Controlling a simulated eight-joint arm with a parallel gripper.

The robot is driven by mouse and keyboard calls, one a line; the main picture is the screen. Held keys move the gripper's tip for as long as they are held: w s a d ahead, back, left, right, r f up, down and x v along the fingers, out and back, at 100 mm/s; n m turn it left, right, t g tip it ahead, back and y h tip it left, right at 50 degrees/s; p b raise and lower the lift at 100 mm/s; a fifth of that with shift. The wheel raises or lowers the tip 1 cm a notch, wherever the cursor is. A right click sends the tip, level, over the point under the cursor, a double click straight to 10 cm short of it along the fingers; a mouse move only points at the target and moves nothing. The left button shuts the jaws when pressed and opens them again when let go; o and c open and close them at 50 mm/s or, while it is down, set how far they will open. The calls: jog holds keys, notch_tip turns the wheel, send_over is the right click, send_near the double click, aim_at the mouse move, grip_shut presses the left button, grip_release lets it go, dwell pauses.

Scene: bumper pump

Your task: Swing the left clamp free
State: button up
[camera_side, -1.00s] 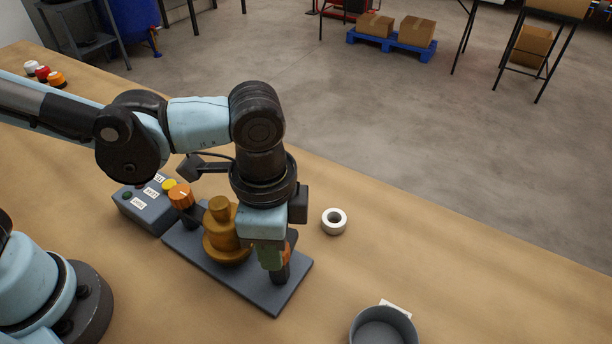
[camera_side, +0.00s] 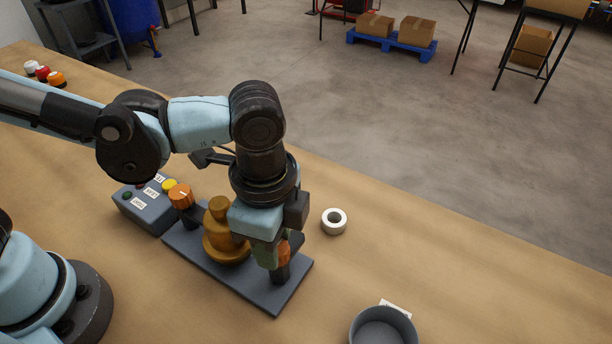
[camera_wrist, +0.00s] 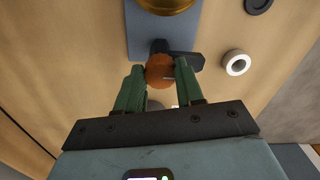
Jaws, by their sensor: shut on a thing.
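A golden-brown pump (camera_side: 220,238) stands on a dark grey base plate (camera_side: 245,285). A clamp with an orange knob (camera_side: 181,196) stands at the plate's far left end. A second clamp's orange knob (camera_side: 284,256) is at the near right end, on a dark post. My gripper (camera_wrist: 160,72) is shut on this second knob, a green finger on each side. In the wrist view the clamp's black arm (camera_wrist: 186,58) points right, to the side and not toward the pump (camera_wrist: 168,5). In the side view my gripper (camera_side: 268,252) hides part of this clamp.
A grey control box (camera_side: 147,208) with buttons sits beside the plate at left. A white ring (camera_side: 334,221) lies to the right of the plate. A grey round bowl (camera_side: 383,328) is at the front right. The wooden table (camera_side: 480,285) is clear further right.

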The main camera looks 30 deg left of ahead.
jog(key=o, duration=1.1)
jog(key=shift+c, duration=0.2)
jog(key=shift+r, duration=0.1)
notch_tip(320, 180, up, 12)
jog(key=w+a+f+n+t, duration=0.1)
jog(key=a+f+n+t, duration=0.1)
jog(key=a+n, duration=0.3)
jog(key=w+a+f+n+t, duration=0.2)
jog(key=a+n, duration=0.3)
jog(key=a, duration=0.6)
jog(key=w+a+f+n+t, duration=0.2)
jog(key=a+n, duration=0.3)
jog(key=a, duration=0.3)
jog(key=shift+a+f+t, duration=0.15)
jog(key=shift+f+t, duration=0.3)
jog(key=shift+t, duration=0.15)
